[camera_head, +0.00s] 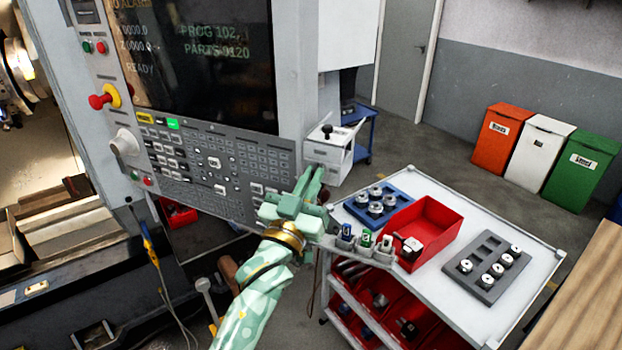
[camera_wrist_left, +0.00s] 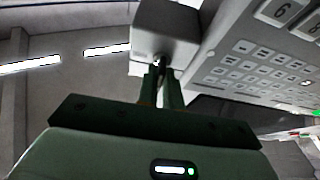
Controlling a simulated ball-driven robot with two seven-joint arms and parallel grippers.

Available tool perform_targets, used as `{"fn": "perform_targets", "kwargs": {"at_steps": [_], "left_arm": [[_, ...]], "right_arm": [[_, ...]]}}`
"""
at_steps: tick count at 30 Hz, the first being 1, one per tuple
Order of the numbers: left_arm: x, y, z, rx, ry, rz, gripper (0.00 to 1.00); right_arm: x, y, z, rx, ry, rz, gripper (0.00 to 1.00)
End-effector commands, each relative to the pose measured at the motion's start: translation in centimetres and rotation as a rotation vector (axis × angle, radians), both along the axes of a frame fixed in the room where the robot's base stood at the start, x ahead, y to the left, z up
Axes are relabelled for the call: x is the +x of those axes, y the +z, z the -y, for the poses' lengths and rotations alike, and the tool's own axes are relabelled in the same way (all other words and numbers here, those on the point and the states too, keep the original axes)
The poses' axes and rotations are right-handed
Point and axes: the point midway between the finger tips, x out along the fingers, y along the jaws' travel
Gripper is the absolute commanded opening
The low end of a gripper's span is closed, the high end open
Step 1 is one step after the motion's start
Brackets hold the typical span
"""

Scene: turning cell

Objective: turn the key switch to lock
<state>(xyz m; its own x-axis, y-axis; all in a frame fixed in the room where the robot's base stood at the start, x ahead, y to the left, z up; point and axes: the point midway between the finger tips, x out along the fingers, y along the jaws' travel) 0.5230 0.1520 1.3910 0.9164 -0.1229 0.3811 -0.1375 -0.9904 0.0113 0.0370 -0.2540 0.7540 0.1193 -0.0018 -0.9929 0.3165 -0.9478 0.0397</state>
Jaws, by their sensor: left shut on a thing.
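My left gripper (camera_head: 312,178) reaches up to the right edge of the control panel (camera_head: 215,165), its fingertips close together at the small pale box (camera_head: 338,152) beside the panel. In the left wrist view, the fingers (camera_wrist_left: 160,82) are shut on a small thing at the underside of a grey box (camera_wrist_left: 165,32). That is where the key switch (camera_wrist_left: 157,62) appears to be; the fingers cover most of it, and I cannot read its position. My right gripper is not in view.
A white cart (camera_head: 516,283) stands to the right, with a red bin (camera_head: 440,218), a blue tray (camera_head: 361,213) and a grey tray (camera_head: 463,267) of metal parts. Red, white and green waste bins stand behind. A red emergency button (camera_head: 97,101) is at the panel's left.

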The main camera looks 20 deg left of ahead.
Motion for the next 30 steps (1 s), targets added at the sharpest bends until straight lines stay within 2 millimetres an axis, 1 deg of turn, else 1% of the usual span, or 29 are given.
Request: {"fn": "perform_targets", "kwargs": {"at_steps": [11, 12, 13, 14, 21, 24, 26, 29, 30], "left_arm": [[0.0, 0.1, 0.0, -0.007, -0.002, 0.003, 0.0], [0.0, 0.1, 0.0, -0.007, -0.002, 0.003, 0.16], [0.0, 0.1, 0.0, -0.007, -0.002, 0.003, 0.24], [0.0, 0.1, 0.0, -0.006, -0.001, 0.003, 0.29], [0.0, 0.1, 0.0, -0.005, -0.001, 0.001, 0.29], [-0.4, -0.2, 0.0, -0.004, -0.001, 0.0, 0.29], [-0.9, -0.5, -0.1, -0.004, -0.001, -0.001, 0.29], [-2.7, -1.4, -0.3, -0.004, -0.002, -0.002, 0.29], [-3.6, -1.8, -0.5, -0.004, -0.002, -0.003, 0.29]], "right_arm": [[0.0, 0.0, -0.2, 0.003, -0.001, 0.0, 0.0], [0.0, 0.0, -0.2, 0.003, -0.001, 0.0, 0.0], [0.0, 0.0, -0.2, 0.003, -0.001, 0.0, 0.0], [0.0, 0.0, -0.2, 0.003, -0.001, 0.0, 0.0], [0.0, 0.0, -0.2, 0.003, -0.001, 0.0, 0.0], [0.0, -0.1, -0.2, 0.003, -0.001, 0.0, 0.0], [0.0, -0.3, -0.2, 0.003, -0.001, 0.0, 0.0], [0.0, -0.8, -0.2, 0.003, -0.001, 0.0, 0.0], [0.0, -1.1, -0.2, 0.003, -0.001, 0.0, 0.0]]}}
